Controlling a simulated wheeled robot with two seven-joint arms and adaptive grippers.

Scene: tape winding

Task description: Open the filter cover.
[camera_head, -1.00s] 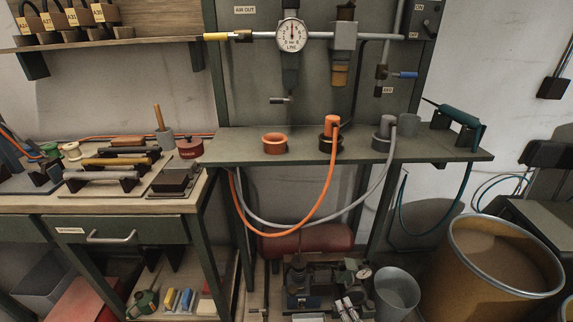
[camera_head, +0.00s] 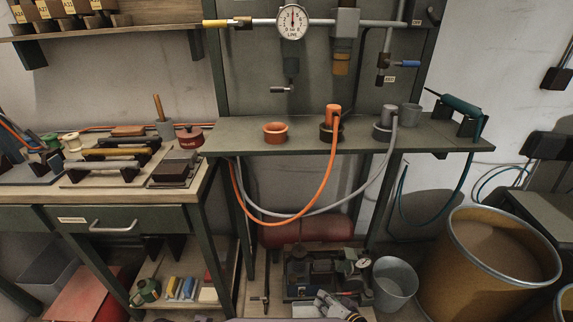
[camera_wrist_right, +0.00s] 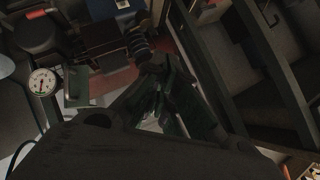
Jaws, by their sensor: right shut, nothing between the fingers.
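The compressor (camera_head: 318,270) sits low under the bench shelf, with a red tank (camera_head: 305,232) behind it and a small white gauge. I cannot tell for sure which part is the filter cover. A dark round part beside the compressor's gauge shows in the right wrist view (camera_wrist_right: 38,32). My right gripper (camera_head: 325,297) is low at the picture's bottom, in front of the compressor. It is shut and empty; its dark fingers also show in the right wrist view (camera_wrist_right: 158,75), apart from the dark round part. My left gripper is not in view.
A grey bucket (camera_head: 395,283) and a large brown drum (camera_head: 503,258) stand right of the compressor. Orange (camera_head: 322,190) and grey hoses loop below the shelf edge (camera_head: 300,149). A wooden bench (camera_head: 110,195) with a drawer stands left.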

